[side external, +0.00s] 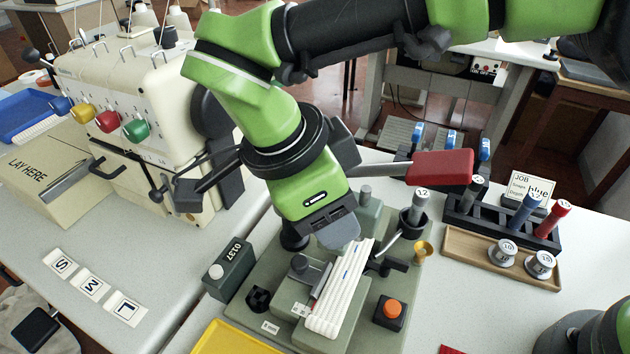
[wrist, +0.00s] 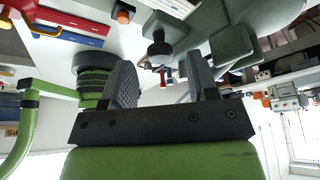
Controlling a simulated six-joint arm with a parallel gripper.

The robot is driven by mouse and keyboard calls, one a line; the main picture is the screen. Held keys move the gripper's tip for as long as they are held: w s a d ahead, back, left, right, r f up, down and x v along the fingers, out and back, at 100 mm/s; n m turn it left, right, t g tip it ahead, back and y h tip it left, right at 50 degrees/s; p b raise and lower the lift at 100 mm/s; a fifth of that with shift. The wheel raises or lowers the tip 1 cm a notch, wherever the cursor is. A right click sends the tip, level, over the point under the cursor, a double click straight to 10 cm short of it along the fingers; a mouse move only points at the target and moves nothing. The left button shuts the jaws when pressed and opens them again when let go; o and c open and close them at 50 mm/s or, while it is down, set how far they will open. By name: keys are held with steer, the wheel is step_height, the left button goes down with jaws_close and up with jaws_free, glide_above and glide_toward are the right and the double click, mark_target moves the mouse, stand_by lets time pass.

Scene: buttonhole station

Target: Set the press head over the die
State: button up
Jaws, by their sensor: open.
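The grey-green press station (side external: 258,318) stands on the table under my gripper. A white fabric strip (side external: 342,290) lies along its raised block, beside a dark knob (side external: 300,264). A long red-handled lever (side external: 440,167) reaches out behind my gripper. A grey post marked 12 (side external: 420,200) stands in a dark holder on the station. My gripper (side external: 338,236) hangs above the far end of the strip, partly hiding the station. In the wrist view my gripper (wrist: 164,85) has its two fingers apart, with nothing visible between them. I cannot tell which part is the press head or the die.
An orange button (side external: 392,310) sits at the station's front right, and a dark box marked 0137 (side external: 229,270) at its left. A peg rack (side external: 500,222) and wooden tray (side external: 476,255) stand right. The cream machine (side external: 130,90) is left. The right table front is mostly clear.

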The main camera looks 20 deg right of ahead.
steer(key=shift+v, duration=2.8)
steer(key=d+r+n+t+y, duration=0.1)
steer(key=d+r+n+y, duration=0.3)
steer(key=d+r+n, duration=0.7)
steer(key=s+d+f+n+t+y, duration=0.1)
steer(key=s+d+n+t+y, duration=0.1)
steer(key=s+d+t, duration=0.4)
steer(key=s+d+n, duration=0.1)
steer(key=s+d, duration=0.4)
steer(key=d, duration=0.4)
steer(key=shift+s+d, duration=0.25)
steer(key=shift+s, duration=0.1)
